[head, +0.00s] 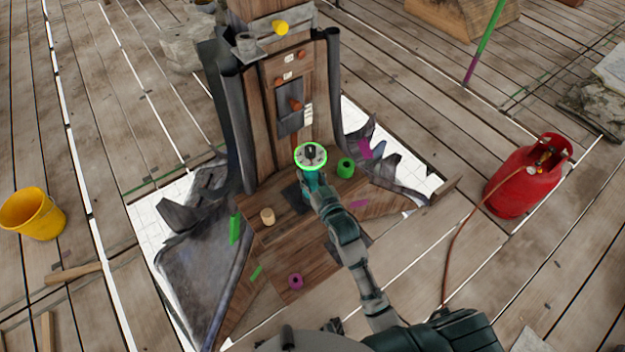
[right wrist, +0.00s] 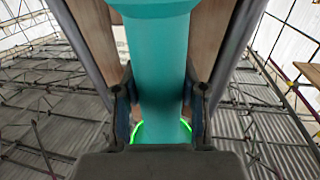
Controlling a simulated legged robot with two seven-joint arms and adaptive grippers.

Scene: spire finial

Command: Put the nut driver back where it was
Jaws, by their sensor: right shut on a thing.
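My right arm reaches up from the bottom of the head view to the foot of the wooden spire (head: 262,110). My right gripper (right wrist: 160,92) is shut on a smooth teal cylinder, which looks like the nut driver (right wrist: 160,60). In the right wrist view it runs upward between the fingers, and its full shape is cut off. In the head view a teal part (head: 309,186) shows just below a grey disc with a glowing green rim (head: 310,156). I cannot tell how the gripper's fingers sit there. My left gripper is not in view.
A green ring (head: 346,167), a wooden peg (head: 267,216) and a magenta ring (head: 295,281) are on the spire's base. Torn grey sheeting (head: 195,275) surrounds it. A yellow bucket (head: 33,213) stands left, a red gas cylinder (head: 527,177) with a hose right.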

